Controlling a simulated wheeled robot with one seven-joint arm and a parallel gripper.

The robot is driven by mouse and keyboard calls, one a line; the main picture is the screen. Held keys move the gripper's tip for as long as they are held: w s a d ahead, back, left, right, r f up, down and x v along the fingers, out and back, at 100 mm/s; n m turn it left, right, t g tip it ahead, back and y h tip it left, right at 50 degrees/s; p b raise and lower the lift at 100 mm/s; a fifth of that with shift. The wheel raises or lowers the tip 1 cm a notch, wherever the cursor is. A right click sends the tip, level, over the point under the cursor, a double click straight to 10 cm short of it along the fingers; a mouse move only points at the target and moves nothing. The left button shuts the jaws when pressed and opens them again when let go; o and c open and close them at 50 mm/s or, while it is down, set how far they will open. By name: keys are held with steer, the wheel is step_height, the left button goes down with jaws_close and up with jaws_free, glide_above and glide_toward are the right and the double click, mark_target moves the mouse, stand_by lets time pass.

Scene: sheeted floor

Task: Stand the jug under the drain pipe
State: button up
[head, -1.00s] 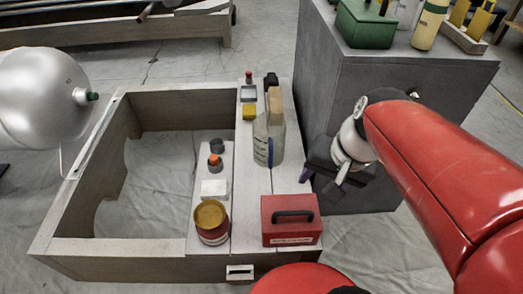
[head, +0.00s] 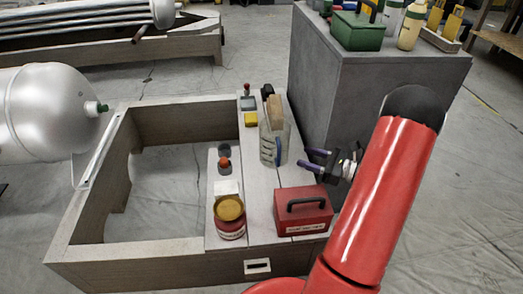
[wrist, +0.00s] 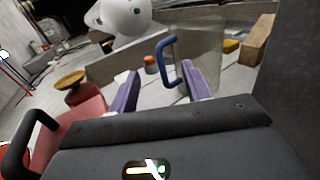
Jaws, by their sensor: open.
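The jug (head: 273,148) is clear and stands upright on the plank deck of the wooden frame. In the wrist view its blue handle (wrist: 164,62) faces my gripper. The silver tank (head: 40,112) is at the left, with a short green-tipped stub (head: 102,108) that may be the drain pipe; the tank also shows in the wrist view (wrist: 118,16). My gripper (head: 306,160) is open and empty, just right of the jug. In the wrist view its purple fingers (wrist: 160,72) point at the jug, with the handle ahead between them, nearer the right finger. I see no contact.
A red box (head: 303,212) with a black handle sits in front of the jug. A red tin with a yellow top (head: 229,216) is left of it. A wood block (head: 275,108) and yellow block (head: 251,119) stand behind. A grey cabinet (head: 340,100) rises at right.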

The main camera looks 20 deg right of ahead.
mark_target(275, 147)
steer(key=x, duration=0.7)
steer(key=shift+w+f+b, duration=0.25)
steer(key=shift+w+b, duration=0.1)
steer(key=shift+b, duration=0.05)
steer(key=shift+a, duration=0.1)
